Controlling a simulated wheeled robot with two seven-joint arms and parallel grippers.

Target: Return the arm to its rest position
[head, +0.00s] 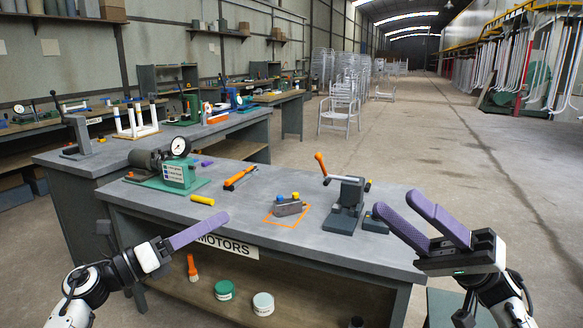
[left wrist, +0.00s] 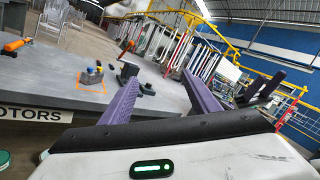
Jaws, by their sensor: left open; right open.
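My left gripper (head: 192,232) is in the lower left of the head view, in front of the grey workbench's front edge. Its purple fingers fill the left wrist view (left wrist: 158,98), spread apart with nothing between them. My right gripper (head: 418,222) is at the lower right of the head view, by the bench's right end. Its two purple fingers are apart and empty. Both grippers are clear of the objects on the bench.
The grey workbench (head: 255,205) holds a motor with a gauge (head: 165,165), an orange-handled tool (head: 239,177), a small grey block (head: 289,208) within an orange outline and a lever press (head: 345,200). Tins (head: 263,304) stand on its lower shelf. Open floor (head: 440,150) lies beyond.

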